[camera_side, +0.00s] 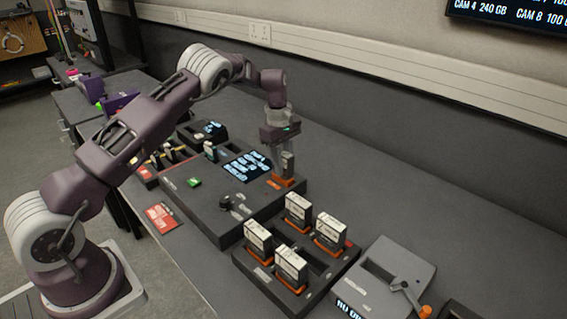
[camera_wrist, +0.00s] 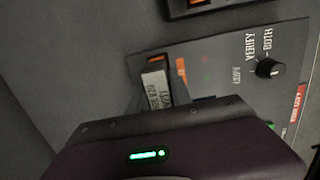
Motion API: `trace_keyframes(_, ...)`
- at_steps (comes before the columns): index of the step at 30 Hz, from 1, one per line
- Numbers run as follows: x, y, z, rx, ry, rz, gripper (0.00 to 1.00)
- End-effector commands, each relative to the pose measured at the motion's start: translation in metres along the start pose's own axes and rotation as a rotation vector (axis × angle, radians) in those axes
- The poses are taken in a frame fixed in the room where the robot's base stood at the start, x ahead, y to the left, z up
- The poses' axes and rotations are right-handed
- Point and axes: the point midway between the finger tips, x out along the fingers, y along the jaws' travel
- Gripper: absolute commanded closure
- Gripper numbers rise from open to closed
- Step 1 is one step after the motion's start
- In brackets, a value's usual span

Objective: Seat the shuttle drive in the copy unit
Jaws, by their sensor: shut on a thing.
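The copy unit (camera_side: 215,205) is a wide dark box with a lit screen and a knob; its panel (camera_wrist: 215,60) shows in the wrist view. My gripper (camera_side: 285,158) is above its right back corner, shut on the shuttle drive (camera_side: 288,165), a small upright grey block. An orange part (camera_side: 283,182) lies right below the drive at the unit's corner. In the wrist view the drive's pale label (camera_wrist: 155,84) shows, with orange beside it. My gripper's body hides much of the drive there. I cannot tell whether the drive is fully down.
A dark tray (camera_side: 262,277) with several upright drives in orange-based places stands in front of the unit. A grey device with a handle (camera_side: 398,268) is right of it. A small black device (camera_side: 203,131) stands behind the unit. A red card (camera_side: 163,217) lies at left. The table along the wall is clear.

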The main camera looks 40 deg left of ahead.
Motion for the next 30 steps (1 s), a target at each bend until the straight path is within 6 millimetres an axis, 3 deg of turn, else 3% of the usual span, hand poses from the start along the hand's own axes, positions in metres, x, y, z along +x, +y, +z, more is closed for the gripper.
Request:
trace_keyframes(22, 0.0101, 0.0001, -0.0012, 0.000, 0.000, 0.001, 1.00)
trace_keyframes(23, 0.0101, 0.0001, -0.0012, 0.000, 0.000, 0.001, 0.69)
trace_keyframes(24, 0.0101, 0.0001, -0.0012, 0.000, 0.000, 0.000, 0.61)
trace_keyframes(26, 0.0101, 0.0001, -0.0012, 0.000, 0.000, 0.000, 0.49)
trace_keyframes(30, 0.0102, 0.0000, -0.0012, 0.000, 0.000, 0.000, 0.49)
